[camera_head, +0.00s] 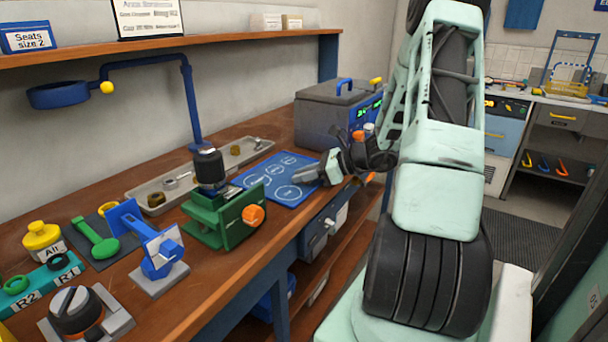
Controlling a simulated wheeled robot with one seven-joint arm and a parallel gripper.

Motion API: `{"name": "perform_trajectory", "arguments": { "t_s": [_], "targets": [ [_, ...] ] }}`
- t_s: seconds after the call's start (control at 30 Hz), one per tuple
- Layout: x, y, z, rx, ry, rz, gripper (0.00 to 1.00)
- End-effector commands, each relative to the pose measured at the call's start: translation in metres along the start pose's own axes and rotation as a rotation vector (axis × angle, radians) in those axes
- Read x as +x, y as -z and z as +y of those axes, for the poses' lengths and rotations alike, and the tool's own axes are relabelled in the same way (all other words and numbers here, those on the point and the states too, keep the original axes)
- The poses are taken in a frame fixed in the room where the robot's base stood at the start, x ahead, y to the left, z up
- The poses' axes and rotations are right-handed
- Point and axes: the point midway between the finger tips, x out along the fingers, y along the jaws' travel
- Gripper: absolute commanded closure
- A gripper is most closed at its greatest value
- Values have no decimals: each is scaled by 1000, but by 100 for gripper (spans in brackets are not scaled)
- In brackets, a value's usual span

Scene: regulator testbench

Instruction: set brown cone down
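My gripper (308,174) is at the right edge of a blue mat (250,189) marked with several white outlines. Its fingers point left, low over the mat. They are small and dark here, so I cannot tell whether they are open or shut, or whether anything is between them. I cannot make out a brown cone for certain. A grey tray (133,196) behind the mat holds small metal parts, among them a brownish piece (156,199) at its left end and another (235,150) near its right end.
A green vise (222,216) holding a dark cylinder (209,167) stands left of the mat. A grey box with a green display (335,112) stands behind my gripper. A blue stand (190,108) rises at the back. The mat's middle looks clear.

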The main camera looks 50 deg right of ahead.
Motion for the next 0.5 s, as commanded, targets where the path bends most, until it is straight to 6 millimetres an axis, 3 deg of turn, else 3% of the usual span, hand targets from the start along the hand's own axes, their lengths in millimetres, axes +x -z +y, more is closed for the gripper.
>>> {"name": "perform_trajectory", "arguments": {
  "t_s": [0.03,0.1,0.5],
  "targets": [
    [0,0,0,0,0,1,68],
    [0,0,0,0,0,1,57],
    [-9,-3,-1,-1,3,0,57]
  ]
}}
